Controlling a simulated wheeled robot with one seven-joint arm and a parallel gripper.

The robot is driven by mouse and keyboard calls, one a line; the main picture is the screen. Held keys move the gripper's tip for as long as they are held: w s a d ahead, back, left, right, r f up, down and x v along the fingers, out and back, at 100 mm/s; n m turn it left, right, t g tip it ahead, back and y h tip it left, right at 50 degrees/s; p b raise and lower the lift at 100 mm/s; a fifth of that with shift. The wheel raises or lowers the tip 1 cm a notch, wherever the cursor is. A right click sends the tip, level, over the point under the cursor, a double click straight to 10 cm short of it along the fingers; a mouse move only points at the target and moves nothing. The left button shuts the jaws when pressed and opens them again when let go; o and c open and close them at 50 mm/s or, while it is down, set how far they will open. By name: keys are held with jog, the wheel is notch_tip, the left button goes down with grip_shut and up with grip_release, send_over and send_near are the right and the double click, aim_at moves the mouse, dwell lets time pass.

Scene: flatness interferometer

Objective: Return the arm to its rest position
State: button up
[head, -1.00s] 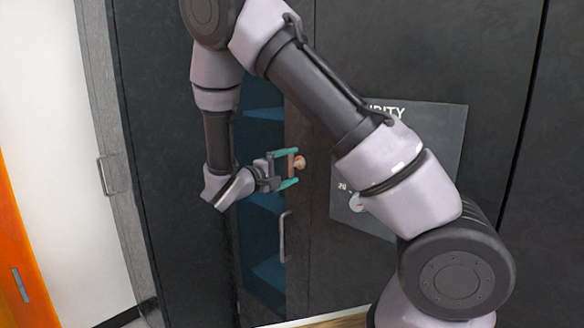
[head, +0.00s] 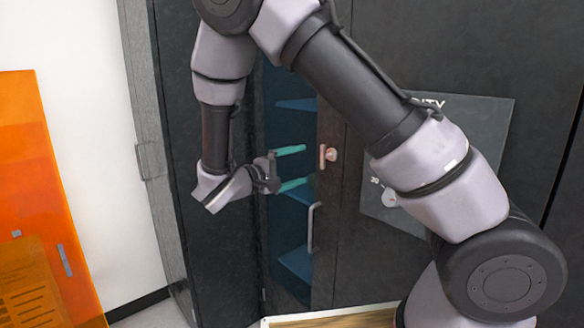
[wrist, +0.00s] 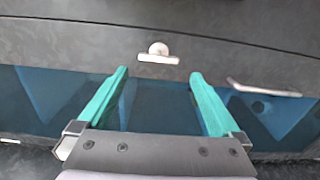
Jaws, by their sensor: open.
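My gripper (head: 293,167) has two teal fingers. They are spread apart with nothing between them, and the wrist view shows the same empty gap (wrist: 158,92). It points at a dark cabinet with a tall opening that shows blue shelves (head: 295,262). A small knob on a copper-coloured plate (head: 327,156) sits on the dark panel just right of the fingertips, apart from them. In the wrist view the knob (wrist: 158,56) lies ahead of the fingers. My arm is bent, reaching up and over, and hides part of the cabinet.
A pale vertical handle (head: 311,228) is below the knob, close to the gripper. A dark sign (head: 478,135) with a dial is on the panel behind my arm. An orange panel (head: 40,190) stands at the left by a white wall. A wood-topped edge (head: 335,318) is at the bottom.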

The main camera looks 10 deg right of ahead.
jog(key=s+d+r+m+g+y, duration=0.25)
jog(key=s+d+g+y, duration=0.2)
jog(key=d, duration=0.25)
jog(key=s+d+r+m+g+y, duration=0.1)
jog(key=s+d+m+g+y, duration=0.3)
jog(key=d, duration=0.3)
jog(key=s+r+m+t+y, duration=0.4)
jog(key=s+r+t+y, duration=0.2)
jog(key=r, duration=0.7)
jog(key=s+y, duration=0.2)
jog(key=s, duration=0.1)
jog(key=shift+s+r+m, duration=0.15)
jog(key=shift+s+m, duration=0.05)
jog(key=shift+m, duration=0.15)
jog(key=shift+y, duration=0.25)
